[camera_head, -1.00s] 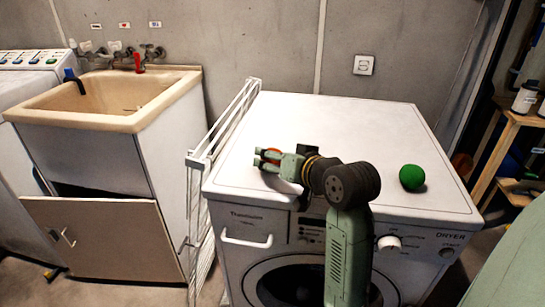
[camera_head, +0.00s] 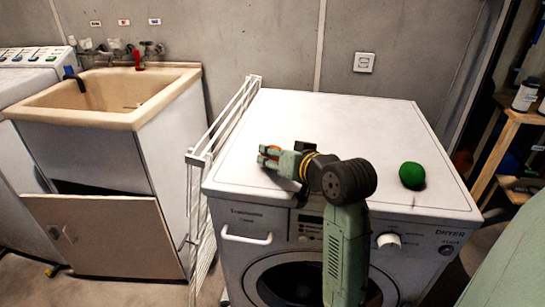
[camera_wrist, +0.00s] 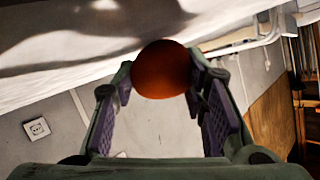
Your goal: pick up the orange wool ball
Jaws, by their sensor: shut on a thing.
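The orange wool ball (camera_wrist: 162,69) sits between the two fingers of my gripper (camera_wrist: 160,88) in the wrist view, with a finger against each side. In the head view my gripper (camera_head: 268,157) is over the left part of the white dryer top, and only a small bit of the orange ball shows between its fingers. My gripper is shut on the ball. In the head view I cannot tell how far the ball is from the dryer top.
A green ball (camera_head: 412,175) lies on the right of the dryer top (camera_head: 340,120). A white folding rack (camera_head: 225,130) stands against the dryer's left side. A beige sink (camera_head: 110,95) is further left, and a wooden shelf (camera_head: 510,125) is at the right.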

